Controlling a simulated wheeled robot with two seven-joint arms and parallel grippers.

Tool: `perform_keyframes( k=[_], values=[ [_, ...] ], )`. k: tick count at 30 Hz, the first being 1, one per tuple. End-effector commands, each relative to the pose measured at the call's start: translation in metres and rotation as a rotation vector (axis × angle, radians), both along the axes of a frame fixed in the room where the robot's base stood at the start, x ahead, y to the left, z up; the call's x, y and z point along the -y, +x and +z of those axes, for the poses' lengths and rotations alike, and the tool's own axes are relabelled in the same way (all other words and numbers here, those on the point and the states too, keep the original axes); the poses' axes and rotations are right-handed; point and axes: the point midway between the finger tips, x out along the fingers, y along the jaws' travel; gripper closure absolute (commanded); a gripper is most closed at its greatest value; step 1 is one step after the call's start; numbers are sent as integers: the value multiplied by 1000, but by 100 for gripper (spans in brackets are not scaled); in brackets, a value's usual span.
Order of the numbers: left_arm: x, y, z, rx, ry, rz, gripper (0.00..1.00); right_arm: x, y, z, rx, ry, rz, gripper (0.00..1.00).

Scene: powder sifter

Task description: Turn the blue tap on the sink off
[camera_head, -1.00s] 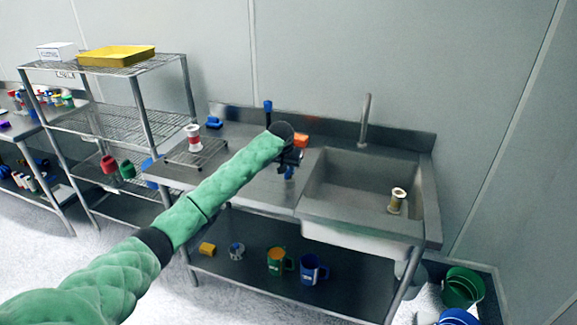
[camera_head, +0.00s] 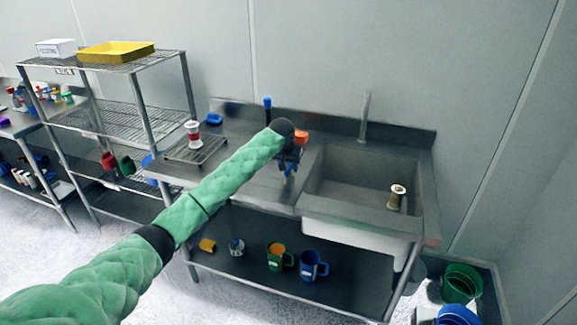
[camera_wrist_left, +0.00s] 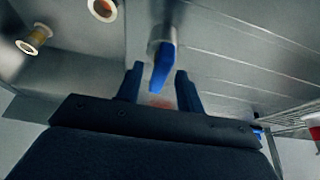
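The blue tap handle (camera_wrist_left: 163,66) sits on a short grey metal cylinder in the left wrist view. It lies between and just ahead of my left gripper's (camera_wrist_left: 158,86) two dark fingers. The fingers are apart, with a visible gap on each side of the handle. In the head view my left gripper (camera_head: 289,158) is over the counter left of the basin, and a bit of blue shows under it. The sink (camera_head: 350,180) has a tall grey spout (camera_head: 365,118) at its back edge. My right gripper is in neither view.
A spool (camera_head: 396,197) stands in the basin. An orange object (camera_head: 301,137) and a blue-topped post (camera_head: 267,108) are behind my gripper. A wire rack (camera_head: 195,150) with a red-and-white spool is on the counter's left. Mugs (camera_head: 312,266) stand on the lower shelf.

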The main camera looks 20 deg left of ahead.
Motion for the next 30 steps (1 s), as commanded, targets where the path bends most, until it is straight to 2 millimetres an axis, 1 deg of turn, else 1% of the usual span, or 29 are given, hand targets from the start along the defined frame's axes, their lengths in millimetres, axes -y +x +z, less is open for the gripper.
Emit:
perform_keyframes(
  k=[3,6,7,9,16,21,25,30],
  values=[
    [0,-1,1,0,0,0,63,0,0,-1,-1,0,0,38],
    [0,-3,7,2,-1,-1,63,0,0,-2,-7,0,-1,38],
    [0,-4,10,2,-1,-1,63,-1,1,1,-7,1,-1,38],
    [0,-8,19,3,-1,-1,63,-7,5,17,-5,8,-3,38],
    [0,-21,51,3,-1,0,63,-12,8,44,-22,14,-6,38],
    [-1,-28,67,1,0,0,63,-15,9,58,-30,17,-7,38],
    [-1,-29,71,0,0,0,63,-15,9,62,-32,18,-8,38],
    [-1,-29,72,-1,0,0,63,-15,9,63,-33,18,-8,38]
  ],
)
